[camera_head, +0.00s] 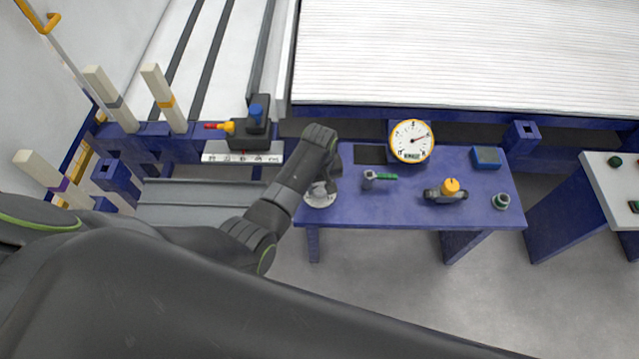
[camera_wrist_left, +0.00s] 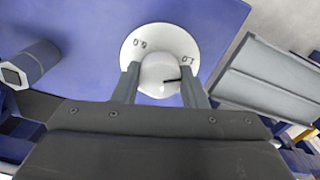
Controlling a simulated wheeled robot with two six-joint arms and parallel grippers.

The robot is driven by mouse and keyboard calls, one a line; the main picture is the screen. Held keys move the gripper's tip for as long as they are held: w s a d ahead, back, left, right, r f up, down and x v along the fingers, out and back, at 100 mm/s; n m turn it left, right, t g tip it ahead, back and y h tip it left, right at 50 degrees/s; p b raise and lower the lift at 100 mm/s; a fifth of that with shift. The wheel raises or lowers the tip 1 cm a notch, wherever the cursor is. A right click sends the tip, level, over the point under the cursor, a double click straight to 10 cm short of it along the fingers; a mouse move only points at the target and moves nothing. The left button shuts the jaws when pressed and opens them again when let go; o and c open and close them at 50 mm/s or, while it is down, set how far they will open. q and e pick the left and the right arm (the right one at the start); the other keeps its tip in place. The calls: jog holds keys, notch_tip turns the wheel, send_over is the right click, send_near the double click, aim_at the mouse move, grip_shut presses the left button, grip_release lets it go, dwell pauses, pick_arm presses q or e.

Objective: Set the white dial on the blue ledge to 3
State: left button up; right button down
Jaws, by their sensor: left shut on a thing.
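The white dial (camera_head: 316,202) sits at the left end of the blue ledge (camera_head: 410,213). In the left wrist view the dial's round white knob (camera_wrist_left: 158,66) stands on a white disc (camera_wrist_left: 135,43) with small dark figures near its rim; they are turned and hard to read. A short black pointer line on the knob points right in that view. My left gripper (camera_head: 328,187) reaches down onto the dial. In the left wrist view the gripper (camera_wrist_left: 160,88) has one finger on each side of the knob and is shut on it. The fingers hide part of the disc.
On the ledge stand a grey fitting with a green handle (camera_head: 384,176), a valve with a yellow knob (camera_head: 450,187) and a green-topped button (camera_head: 501,201). A round gauge (camera_head: 411,141) rises at the back edge, with a blue box (camera_head: 486,157) to its right.

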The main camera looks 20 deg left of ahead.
pick_arm(q)
jog(key=shift+r+m+p, duration=0.1)
jog(key=shift+m+p, duration=0.25)
jog(key=shift+m, duration=0.05)
jog(key=shift+r+m+p, duration=0.1)
jog(key=shift+m+p, duration=0.5)
jog(key=shift+p, duration=0.05)
jog(key=shift+m+p, duration=0.3)
jog(key=shift+p, duration=0.1)
jog(key=m+p, duration=0.2)
jog(key=shift+m, duration=0.4)
jog(key=m+p, duration=0.1)
jog(key=m, duration=0.1)
jog(key=shift+m, duration=0.3)
jog(key=m+p, duration=0.1)
jog(key=m, duration=0.2)
jog(key=shift+m+p, duration=0.4)
jog(key=m+p, duration=0.1)
jog(key=m, duration=0.5)
jog(key=m+p, duration=0.1)
jog(key=m, duration=0.4)
jog(key=shift+w+m, duration=0.1)
jog(key=shift+m, duration=0.3)
pick_arm(e)
notch_tip(320, 180, up, 8)
jog(key=s, duration=0.2)
pick_arm(q)
jog(key=shift+f, duration=0.2)
